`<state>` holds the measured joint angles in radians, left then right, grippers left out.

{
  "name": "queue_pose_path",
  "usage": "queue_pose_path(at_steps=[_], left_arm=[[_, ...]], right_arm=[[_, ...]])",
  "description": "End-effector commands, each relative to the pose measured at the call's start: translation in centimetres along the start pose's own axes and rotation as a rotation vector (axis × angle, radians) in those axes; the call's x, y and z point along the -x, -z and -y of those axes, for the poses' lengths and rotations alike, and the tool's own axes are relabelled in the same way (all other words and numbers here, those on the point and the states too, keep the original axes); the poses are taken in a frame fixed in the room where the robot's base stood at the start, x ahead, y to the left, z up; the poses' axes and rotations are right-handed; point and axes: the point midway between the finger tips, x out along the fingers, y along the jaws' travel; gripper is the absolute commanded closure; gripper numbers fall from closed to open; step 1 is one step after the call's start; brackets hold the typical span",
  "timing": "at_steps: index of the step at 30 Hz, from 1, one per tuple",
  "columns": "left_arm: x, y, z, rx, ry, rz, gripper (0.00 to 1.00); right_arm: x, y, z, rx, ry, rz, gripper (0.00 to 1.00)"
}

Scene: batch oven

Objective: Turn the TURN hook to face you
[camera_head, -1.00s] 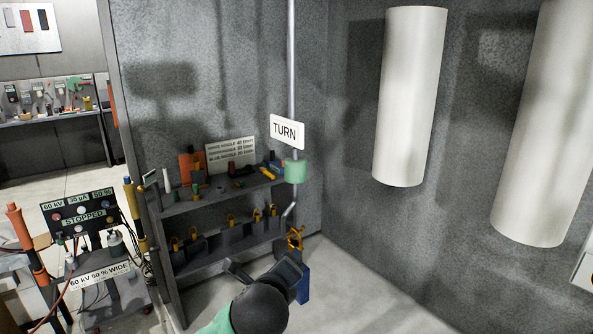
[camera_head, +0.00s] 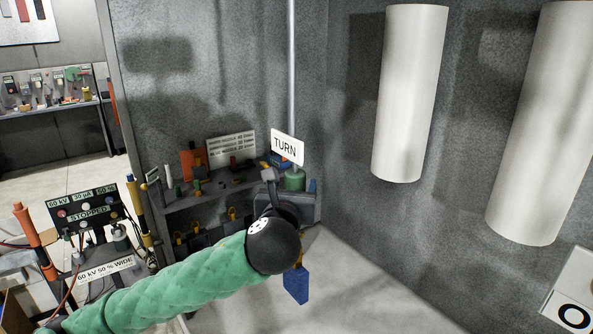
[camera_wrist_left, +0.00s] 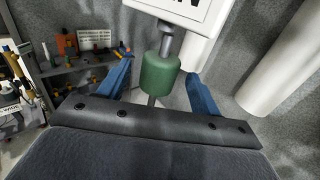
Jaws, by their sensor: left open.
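The TURN hook hangs on a thin grey rod (camera_head: 291,70) and carries a white sign (camera_head: 287,147) reading TURN. Below the sign is a green cylindrical grip (camera_head: 295,180), also seen in the left wrist view (camera_wrist_left: 161,82). A blue block (camera_head: 297,286) hangs lower down; my arm hides most of the hook above it. My left gripper (camera_head: 290,184) is at the green grip. In the left wrist view its blue fingers (camera_wrist_left: 159,68) stand open on either side of the grip, with gaps visible on both sides. My right gripper is not in view.
A grey shelf (camera_head: 150,217) with nozzles and hooked parts stands behind my left gripper. White cylinders (camera_head: 408,95) hang at the right. A control stand (camera_head: 88,212) reading STOPPED is at the left.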

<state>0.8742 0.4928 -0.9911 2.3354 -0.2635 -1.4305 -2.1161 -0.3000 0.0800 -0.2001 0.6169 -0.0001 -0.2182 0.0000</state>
Motion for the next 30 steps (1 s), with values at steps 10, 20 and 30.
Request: queue_pose_path(at_steps=[10, 20, 30], left_arm=[[-4.4, -0.3, 0.0, 0.002, -0.002, 0.000, 0.36], [-5.1, 0.0, 0.0, 0.003, -0.001, 0.000, 0.36], [-5.1, 0.0, 0.0, 0.003, -0.001, 0.000, 0.80]], right_arm=[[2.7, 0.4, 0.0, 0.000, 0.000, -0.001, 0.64], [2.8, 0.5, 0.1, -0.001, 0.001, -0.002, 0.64], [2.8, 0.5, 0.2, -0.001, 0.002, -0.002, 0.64]])
